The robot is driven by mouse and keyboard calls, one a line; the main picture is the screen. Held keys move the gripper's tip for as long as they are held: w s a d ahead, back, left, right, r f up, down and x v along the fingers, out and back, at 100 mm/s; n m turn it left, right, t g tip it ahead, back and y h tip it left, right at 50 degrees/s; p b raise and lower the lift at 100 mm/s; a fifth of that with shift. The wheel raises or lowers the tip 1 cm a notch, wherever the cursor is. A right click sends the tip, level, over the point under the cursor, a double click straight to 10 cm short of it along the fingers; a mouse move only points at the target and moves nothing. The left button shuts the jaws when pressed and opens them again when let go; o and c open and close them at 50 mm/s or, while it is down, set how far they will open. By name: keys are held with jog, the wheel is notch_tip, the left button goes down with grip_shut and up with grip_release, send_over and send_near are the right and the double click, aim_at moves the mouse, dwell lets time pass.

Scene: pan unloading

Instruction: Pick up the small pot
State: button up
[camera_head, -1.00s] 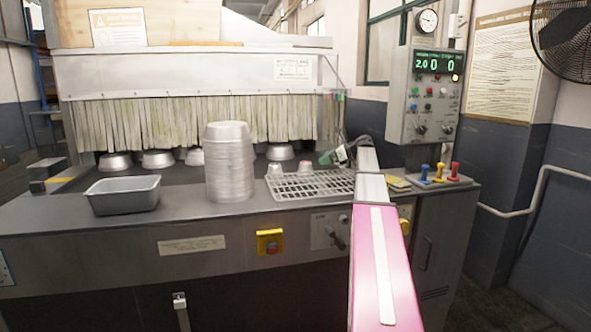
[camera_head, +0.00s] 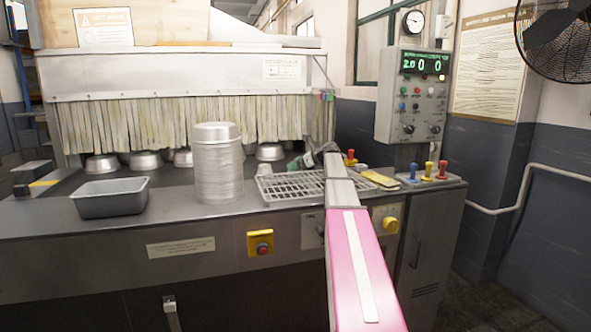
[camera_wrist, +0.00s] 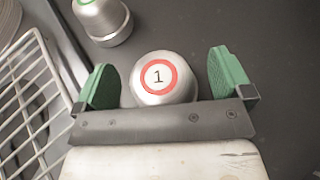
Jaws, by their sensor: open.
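A small metal pot with a red ring and the number 1 on its top (camera_wrist: 158,78) sits between my gripper's green fingers (camera_wrist: 162,66) in the wrist view. The fingers are open on either side of it, with a visible gap to the right finger; contact on the left is unclear. A second small metal pot with a green ring (camera_wrist: 102,20) stands up and to the left. In the head view my gripper (camera_head: 303,160) is low over the counter at the back edge of the rack, and it hides at least one pot. One small pot (camera_head: 262,169) shows partly there.
A wire rack (camera_head: 290,187) lies close to the gripper; its bars also show at the wrist view's left (camera_wrist: 30,95). A tall stack of metal pans (camera_head: 218,165) and a grey loaf tin (camera_head: 110,198) stand left. Hanging strips (camera_head: 190,122) close the machine opening behind.

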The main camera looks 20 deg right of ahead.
jog(key=c, duration=1)
jog(key=shift+r, duration=0.1)
